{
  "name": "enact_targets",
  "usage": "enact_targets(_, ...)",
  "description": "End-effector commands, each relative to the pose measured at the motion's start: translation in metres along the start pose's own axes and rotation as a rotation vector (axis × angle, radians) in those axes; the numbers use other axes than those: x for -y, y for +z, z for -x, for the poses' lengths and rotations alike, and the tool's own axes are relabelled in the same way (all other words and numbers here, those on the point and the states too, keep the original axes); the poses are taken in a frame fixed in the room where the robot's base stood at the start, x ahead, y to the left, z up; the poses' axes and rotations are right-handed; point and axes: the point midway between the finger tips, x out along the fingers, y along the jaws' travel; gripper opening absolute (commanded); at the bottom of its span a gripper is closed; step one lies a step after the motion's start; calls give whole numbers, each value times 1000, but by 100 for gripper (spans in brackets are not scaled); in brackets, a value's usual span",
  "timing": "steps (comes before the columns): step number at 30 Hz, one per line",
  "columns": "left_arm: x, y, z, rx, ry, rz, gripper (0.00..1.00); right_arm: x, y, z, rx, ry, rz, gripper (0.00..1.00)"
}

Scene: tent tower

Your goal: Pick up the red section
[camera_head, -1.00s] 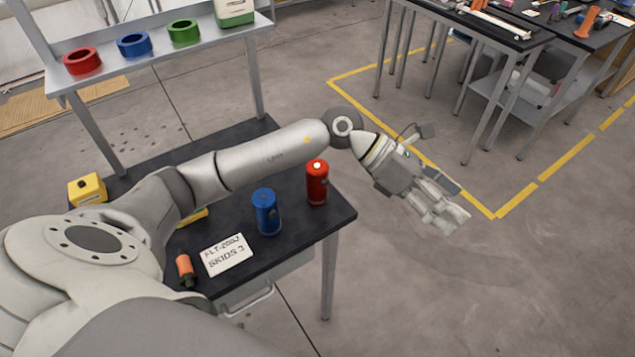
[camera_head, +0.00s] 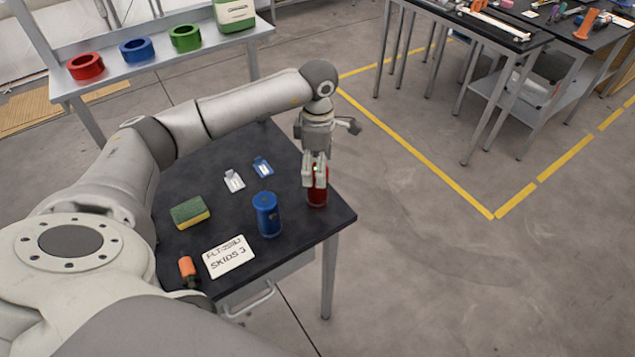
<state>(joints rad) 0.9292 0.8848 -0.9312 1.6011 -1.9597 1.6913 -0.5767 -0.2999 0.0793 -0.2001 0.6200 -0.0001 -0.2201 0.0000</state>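The red section (camera_head: 317,199) is an upright red cylinder near the right edge of the dark table. My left gripper (camera_head: 315,183) points down over it, with its pale fingers at the cylinder's upper part. The fingers cover much of its top, and I cannot tell whether they press on it or stand open around it. The red section appears to rest on the table. My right gripper is not in view.
A blue cylinder (camera_head: 268,214) stands just left of the red section. A white label card (camera_head: 229,257), a sponge (camera_head: 190,212), an orange-handled item (camera_head: 187,270) and two small tags lie on the table. A shelf (camera_head: 160,63) with colored rings stands behind.

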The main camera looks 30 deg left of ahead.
Motion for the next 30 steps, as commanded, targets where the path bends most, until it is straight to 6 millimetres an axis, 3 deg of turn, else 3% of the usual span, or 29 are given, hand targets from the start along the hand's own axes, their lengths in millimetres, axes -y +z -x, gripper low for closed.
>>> enact_targets(5, 1, 0, -10, 0, -2, 0, 73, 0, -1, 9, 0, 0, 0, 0)
enact_targets(15, 2, 0, -52, 2, -2, 0, 73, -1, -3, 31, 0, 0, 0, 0)
enact_targets(23, 1, 0, -57, 2, 1, -1, 73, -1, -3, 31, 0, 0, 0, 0)
enact_targets(30, 1, 0, -57, 2, 0, 0, 44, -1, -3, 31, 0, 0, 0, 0)
